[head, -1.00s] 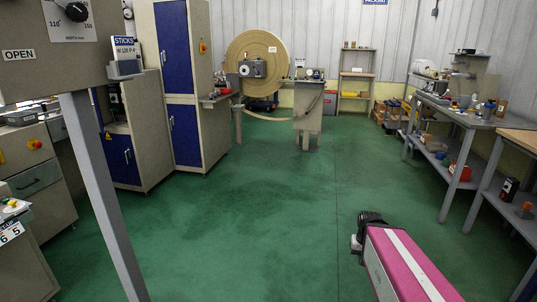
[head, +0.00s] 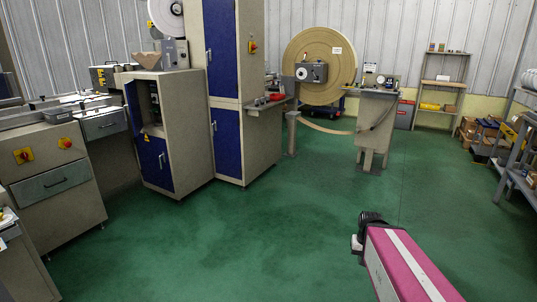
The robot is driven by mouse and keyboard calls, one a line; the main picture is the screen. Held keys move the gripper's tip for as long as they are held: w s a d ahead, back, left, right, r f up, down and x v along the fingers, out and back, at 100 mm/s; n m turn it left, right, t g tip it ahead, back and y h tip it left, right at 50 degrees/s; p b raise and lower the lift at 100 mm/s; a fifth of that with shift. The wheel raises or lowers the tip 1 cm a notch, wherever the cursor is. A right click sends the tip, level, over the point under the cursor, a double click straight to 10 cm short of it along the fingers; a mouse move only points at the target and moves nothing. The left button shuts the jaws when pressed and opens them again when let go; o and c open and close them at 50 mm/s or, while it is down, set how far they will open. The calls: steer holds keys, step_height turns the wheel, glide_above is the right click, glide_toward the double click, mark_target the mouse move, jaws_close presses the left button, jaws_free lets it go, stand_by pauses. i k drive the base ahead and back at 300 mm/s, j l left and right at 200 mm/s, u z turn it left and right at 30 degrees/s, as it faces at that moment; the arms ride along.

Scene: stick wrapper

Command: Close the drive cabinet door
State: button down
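A low beige cabinet (head: 185,135) stands left of centre in the head view, with a closed-looking blue lower door (head: 154,164). Above that door its front has a dark opening with parts inside. A narrow blue panel (head: 132,106) stands at the opening's left edge and looks like a door swung open; I cannot be sure. A tall cabinet (head: 262,100) beside it has two blue doors (head: 220,48) that look shut. None is labelled as the drive cabinet. At the lower right is my pink arm with a dark end, perhaps my gripper (head: 369,220), far from the cabinets; its fingers cannot be made out.
The green floor (head: 250,240) is clear up to the cabinets. A machine with a drawer (head: 60,185) stands at left. A large reel (head: 325,55) and a pedestal (head: 378,130) stand behind. Shelves (head: 440,85) and a bench (head: 520,165) are at right.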

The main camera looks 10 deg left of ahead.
mark_target(133, 105)
steer(key=i+j+u, duration=0.1)
steer(key=u, duration=0.3)
steer(key=i+u, duration=0.6)
steer(key=u, duration=0.15)
steer(key=i+l+u, duration=0.15)
steer(key=u, duration=0.25)
steer(key=i+j+u, duration=0.1)
steer(key=i+u, duration=0.2)
steer(key=i, duration=0.25)
steer(key=i+u, duration=0.3)
steer(key=i, duration=0.25)
steer(key=i+z, duration=0.2)
steer(key=i, duration=0.6)
steer(key=i+j+z, duration=0.15)
steer(key=i, duration=0.65)
steer(key=i+z, duration=0.1)
steer(key=z, duration=0.95)
